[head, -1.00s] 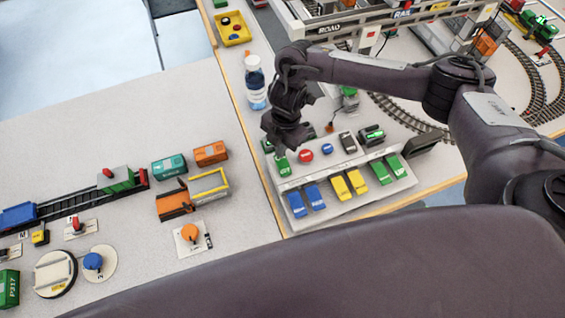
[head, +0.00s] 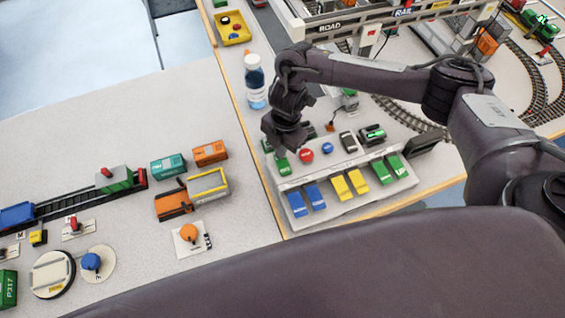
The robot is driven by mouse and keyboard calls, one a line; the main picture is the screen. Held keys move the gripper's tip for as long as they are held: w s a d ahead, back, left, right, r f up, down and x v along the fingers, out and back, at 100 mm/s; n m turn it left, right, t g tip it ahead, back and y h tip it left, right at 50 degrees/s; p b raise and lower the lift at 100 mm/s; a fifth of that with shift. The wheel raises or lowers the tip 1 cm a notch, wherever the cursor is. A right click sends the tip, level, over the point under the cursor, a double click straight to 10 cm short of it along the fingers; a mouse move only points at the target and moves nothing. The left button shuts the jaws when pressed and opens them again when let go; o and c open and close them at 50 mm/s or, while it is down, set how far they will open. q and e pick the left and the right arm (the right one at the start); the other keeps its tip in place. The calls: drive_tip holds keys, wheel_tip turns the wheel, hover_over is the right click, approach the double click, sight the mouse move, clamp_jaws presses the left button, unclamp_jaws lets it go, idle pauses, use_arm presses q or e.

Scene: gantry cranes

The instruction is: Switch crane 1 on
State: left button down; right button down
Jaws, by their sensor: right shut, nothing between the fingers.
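A grey control panel (head: 330,212) lies near the table's front edge. It carries a green button (head: 282,164), a red button (head: 306,155), a blue button (head: 327,148), a black rocker (head: 348,141) and a switch with a bright green part (head: 372,134). In front are paired blue, yellow and green rockers (head: 390,168). My right gripper (head: 284,148) is shut and empty, pointing down over the panel's back left, just by the green button. It hides part of that corner; contact cannot be told. A gantry crane (head: 370,22) marked ROAD and RAIL stands behind. My left gripper is out of view.
A bottle (head: 254,82) stands behind the panel's left side, close to my right gripper. Curved track (head: 415,115) runs behind and right. A yellow tray (head: 232,28) is at the back. Toy wagons and a turntable (head: 53,272) occupy the left table.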

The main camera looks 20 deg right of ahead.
drive_tip(key=shift+f, duration=0.4)
wheel_tip(320, 180, up, 7)
drive_tip(key=p, duration=0.6)
drive_tip(key=shift+r, duration=0.1)
idle(0.6)
